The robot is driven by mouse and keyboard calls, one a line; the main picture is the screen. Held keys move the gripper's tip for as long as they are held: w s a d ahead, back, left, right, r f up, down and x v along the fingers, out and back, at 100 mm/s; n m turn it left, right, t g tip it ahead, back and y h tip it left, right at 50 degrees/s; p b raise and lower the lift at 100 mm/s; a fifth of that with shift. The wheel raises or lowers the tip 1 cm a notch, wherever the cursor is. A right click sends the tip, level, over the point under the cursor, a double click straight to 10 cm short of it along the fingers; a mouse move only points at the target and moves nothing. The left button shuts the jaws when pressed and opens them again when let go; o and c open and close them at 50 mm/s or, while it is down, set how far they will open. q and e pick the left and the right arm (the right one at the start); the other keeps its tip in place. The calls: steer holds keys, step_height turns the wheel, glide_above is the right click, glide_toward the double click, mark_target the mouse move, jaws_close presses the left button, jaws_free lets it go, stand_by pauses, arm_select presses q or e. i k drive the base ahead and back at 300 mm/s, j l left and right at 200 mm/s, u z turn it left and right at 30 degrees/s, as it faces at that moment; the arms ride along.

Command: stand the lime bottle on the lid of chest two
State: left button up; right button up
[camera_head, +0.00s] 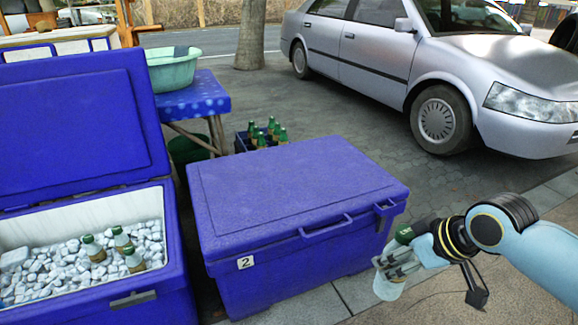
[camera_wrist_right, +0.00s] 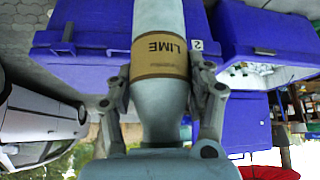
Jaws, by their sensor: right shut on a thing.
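Chest two (camera_head: 298,232) is the closed blue chest in the middle of the head view, with a white "2" tag on its front. Its flat lid (camera_head: 290,185) is bare. My right gripper (camera_head: 400,262) is shut on the lime bottle (camera_head: 388,288), to the right of the chest and off its lid. The bottle's pale lower end shows below the fingers. In the right wrist view the lime bottle (camera_wrist_right: 158,18) has a tan label reading LIME, with a finger on each side. The fingers hide part of it. My left gripper is not in view.
An open blue chest (camera_head: 180,255) at left holds ice and several green-capped bottles (camera_head: 122,240). A crate of bottles (camera_head: 262,135) stands behind chest two. A blue table (camera_head: 200,98) bears a green basin (camera_head: 173,70). A silver car (camera_head: 400,60) is parked behind.

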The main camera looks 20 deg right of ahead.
mark_target(263, 197)
steer(key=i+j, duration=0.2)
steer(key=i, duration=0.25)
steer(key=i+j, duration=0.2)
steer(key=i, duration=0.3)
steer(key=i+j, duration=0.2)
steer(key=i, duration=0.25)
